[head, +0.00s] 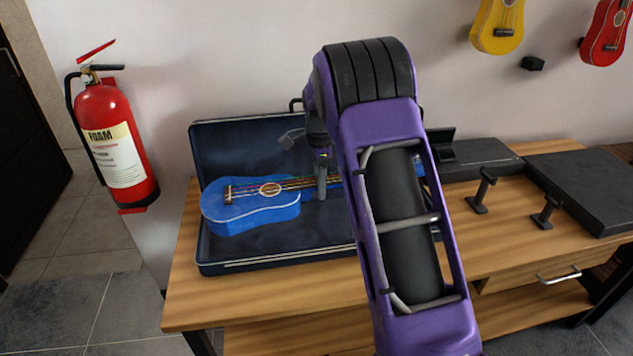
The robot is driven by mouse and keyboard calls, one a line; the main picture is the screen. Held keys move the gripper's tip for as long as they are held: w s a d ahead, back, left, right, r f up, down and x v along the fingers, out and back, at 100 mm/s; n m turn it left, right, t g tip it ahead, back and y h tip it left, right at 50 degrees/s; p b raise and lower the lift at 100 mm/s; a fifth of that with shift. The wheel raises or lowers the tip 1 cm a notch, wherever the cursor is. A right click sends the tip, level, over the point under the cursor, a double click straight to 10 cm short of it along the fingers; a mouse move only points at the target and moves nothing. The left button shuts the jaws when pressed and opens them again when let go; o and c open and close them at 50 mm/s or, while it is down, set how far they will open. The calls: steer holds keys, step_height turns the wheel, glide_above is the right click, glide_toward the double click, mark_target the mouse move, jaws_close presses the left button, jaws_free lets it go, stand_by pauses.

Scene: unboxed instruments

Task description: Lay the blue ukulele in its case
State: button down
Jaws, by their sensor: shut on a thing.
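The blue ukulele (250,207) is level over the open dark blue case (285,264), its body to the left and its neck pointing right. It looks to be within or just above the case's lower shell; I cannot tell whether it touches the lining. The case lid (240,150) stands raised at the back. My gripper (322,186) is shut on the ukulele's neck near the body. My arm hides the far part of the neck, the head and the right end of the case.
The case lies on a wooden bench (190,305). Two small stands (481,192) (547,212) and dark flat cases (590,190) are to the right. A red fire extinguisher (115,145) hangs at left. Yellow (497,27) and red (603,35) ukuleles hang on the wall.

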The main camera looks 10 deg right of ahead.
steer(key=shift+f+b, duration=3.1)
steer(key=shift+f, duration=2)
steer(key=shift+d+p, duration=0.25)
steer(key=shift+p, duration=0.1)
steer(key=shift+f, duration=0.35)
steer(key=shift+c, duration=1)
jaws_free()
step_height(320, 180, up, 18)
steer(key=p, duration=0.2)
steer(key=shift+f+p, duration=0.25)
steer(key=shift+p, duration=0.05)
